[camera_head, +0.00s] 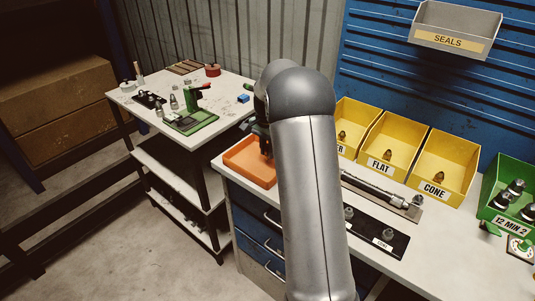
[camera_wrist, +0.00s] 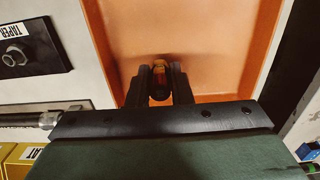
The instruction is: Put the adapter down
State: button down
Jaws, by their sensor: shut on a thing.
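My gripper (camera_wrist: 161,78) is shut on the adapter (camera_wrist: 160,92), a small brass-coloured piece between its two black fingers. In the wrist view they are over the inside of the orange tray (camera_wrist: 225,75). In the head view the orange tray (camera_head: 238,161) lies at the left end of the workbench. My gripper (camera_head: 264,143) is at its right side there, partly behind my arm. The adapter is hidden in the head view. I cannot tell whether it touches the tray floor.
Yellow bins (camera_head: 440,172) with small fittings line the bench back. A green bin (camera_head: 505,207) stands at the far right. A black plate (camera_head: 372,235) with fittings and a metal hose piece (camera_head: 375,191) lie right of my arm. A cart (camera_head: 225,88) with tools stands left.

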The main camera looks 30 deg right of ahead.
jog(key=shift+s+f, duration=0.1)
jog(key=shift+f, duration=1.05)
jog(key=shift+f, duration=0.2)
jog(key=c, duration=1.3)
grip_release()
jog(key=shift+r, duration=0.15)
